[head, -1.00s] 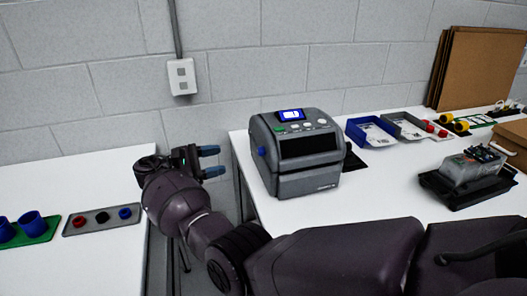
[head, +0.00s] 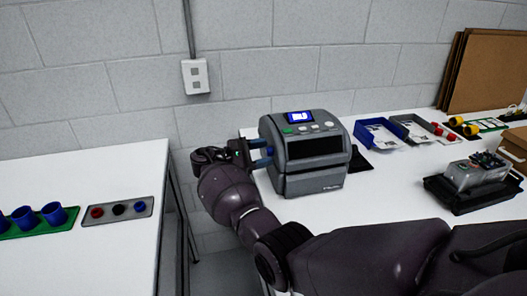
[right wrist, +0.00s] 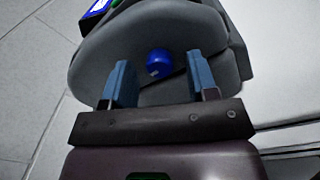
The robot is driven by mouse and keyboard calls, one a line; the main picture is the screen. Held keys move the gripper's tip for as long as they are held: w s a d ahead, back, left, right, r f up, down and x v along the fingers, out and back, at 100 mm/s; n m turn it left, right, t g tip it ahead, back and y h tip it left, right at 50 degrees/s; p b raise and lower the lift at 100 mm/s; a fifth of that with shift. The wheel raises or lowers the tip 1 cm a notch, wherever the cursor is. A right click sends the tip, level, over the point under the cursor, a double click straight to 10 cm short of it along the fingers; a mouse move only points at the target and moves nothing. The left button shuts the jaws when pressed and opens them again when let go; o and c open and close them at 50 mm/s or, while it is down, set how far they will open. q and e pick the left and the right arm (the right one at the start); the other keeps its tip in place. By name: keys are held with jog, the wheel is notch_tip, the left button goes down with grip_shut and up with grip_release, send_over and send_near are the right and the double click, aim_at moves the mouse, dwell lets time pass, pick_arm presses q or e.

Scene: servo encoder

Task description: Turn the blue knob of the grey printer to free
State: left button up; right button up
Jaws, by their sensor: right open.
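The grey printer (head: 310,158) stands on the right-hand white table, its lit screen (head: 299,117) facing up. Its blue knob (right wrist: 159,63) is on the printer's left side and shows in the right wrist view, between and beyond the two blue fingertips. In the head view the gripper hides the knob. My right gripper (head: 262,157) is open and empty, its fingers pointing at the printer's left side. In the right wrist view the fingers (right wrist: 160,84) stand either side of the knob with gaps; I cannot tell how far they reach along it. My left gripper is not in view.
Blue and grey trays (head: 380,134) with papers lie right of the printer. A black tray (head: 470,190) with a clear box is at far right. A gap separates this table from the left table (head: 60,185), which holds a button plate (head: 118,209) and blue cups (head: 54,213).

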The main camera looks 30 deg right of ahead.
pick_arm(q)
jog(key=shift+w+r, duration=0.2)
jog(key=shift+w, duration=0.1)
pick_arm(e)
jog(key=shift+d, duration=0.1)
jog(key=shift+c, duration=0.3)
jog(key=c, duration=0.9)
jog(key=shift+o, duration=0.2)
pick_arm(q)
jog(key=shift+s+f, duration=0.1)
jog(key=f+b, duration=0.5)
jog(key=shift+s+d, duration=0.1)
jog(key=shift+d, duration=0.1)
pick_arm(e)
jog(key=m, duration=1.4)
jog(key=shift+f+g, duration=0.1)
jog(key=shift+g, duration=0.2)
pick_arm(q)
jog(key=shift+b, duration=0.3)
